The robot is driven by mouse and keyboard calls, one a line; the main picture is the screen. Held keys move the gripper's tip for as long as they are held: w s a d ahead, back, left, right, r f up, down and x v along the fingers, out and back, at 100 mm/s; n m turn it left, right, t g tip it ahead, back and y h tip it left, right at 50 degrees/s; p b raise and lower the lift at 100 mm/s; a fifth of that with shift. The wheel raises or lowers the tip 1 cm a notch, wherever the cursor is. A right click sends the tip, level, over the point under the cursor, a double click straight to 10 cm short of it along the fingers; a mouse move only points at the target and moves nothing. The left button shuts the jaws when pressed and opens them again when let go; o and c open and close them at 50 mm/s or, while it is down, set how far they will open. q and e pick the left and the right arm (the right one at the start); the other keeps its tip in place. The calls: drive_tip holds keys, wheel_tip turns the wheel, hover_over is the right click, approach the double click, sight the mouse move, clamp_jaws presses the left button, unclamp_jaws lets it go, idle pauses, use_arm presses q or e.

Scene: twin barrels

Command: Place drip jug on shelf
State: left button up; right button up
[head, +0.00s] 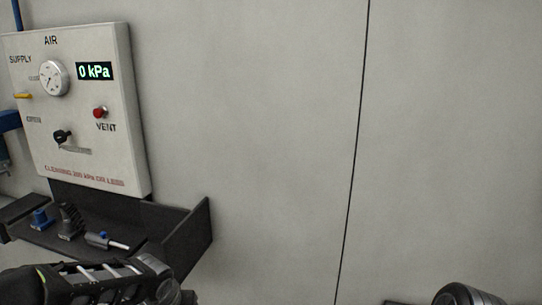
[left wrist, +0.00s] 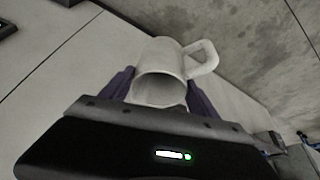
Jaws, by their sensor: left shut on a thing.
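The drip jug (left wrist: 166,56) is a white mug-like vessel with a handle on its right side in the left wrist view. Its open mouth faces the wrist camera. My left gripper (left wrist: 160,78) is shut on the jug, with one purple finger on each side of it. In the head view my left arm comes in at the lower left; its fingers and the jug are not clearly visible there. A black shelf tray (head: 176,228) is fixed to the wall below the air panel, just beyond my arm. My right gripper is not in view.
The air panel (head: 90,130), with gauge, red VENT button and a 0 kPa display, hangs above the shelf. Several small blue and black fittings (head: 69,221) lie on the shelf's left part. A round metallic object (head: 466,294) shows at the bottom right. The wall between is bare.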

use_arm(q)
drive_tip(key=shift+d+f, duration=0.2)
drive_tip(key=shift+d, duration=0.3)
drive_tip(key=shift+d+f, duration=0.2)
drive_tip(key=shift+d, duration=0.25)
drive_tip(key=shift+s, duration=0.1)
drive_tip(key=shift+a, duration=0.1)
